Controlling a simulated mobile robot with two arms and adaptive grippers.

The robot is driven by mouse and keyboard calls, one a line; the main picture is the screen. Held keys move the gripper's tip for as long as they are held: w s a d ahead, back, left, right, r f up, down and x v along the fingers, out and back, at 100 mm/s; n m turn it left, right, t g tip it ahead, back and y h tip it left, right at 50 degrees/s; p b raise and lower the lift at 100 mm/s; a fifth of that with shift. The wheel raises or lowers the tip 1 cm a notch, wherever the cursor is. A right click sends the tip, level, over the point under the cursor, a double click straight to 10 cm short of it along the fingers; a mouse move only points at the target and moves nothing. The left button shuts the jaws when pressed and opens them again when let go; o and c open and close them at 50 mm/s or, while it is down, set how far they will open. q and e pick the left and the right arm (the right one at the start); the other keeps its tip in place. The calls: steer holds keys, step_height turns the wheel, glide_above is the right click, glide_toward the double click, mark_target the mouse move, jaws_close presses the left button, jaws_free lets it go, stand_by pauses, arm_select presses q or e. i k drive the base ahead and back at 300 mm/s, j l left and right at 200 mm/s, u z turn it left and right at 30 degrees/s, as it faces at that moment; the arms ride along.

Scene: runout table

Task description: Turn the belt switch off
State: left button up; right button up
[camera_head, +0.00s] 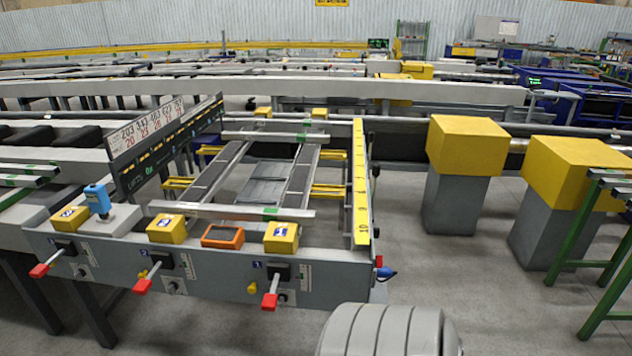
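The runout table's grey front panel (205,277) carries three lever switches with red handles: a left one (40,270), a middle one (142,285) and a right one (270,300). All three red ends point down and toward me. No readable label shows which one is the belt switch. Yellow numbered boxes sit above them, a left box (69,219), a middle box (166,229) and a right box (281,237). Neither of my grippers shows in the head view.
An orange-framed device (222,236) and a blue device (98,199) sit on the panel top. A yellow ruler (360,185) runs along the table's right side. Yellow-topped grey blocks (463,165) stand to the right.

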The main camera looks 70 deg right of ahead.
mark_target(378, 263)
steer(key=z, duration=1.85)
steer(key=l+z, duration=0.15)
steer(key=i+l, duration=0.1)
steer(key=l, duration=1.2)
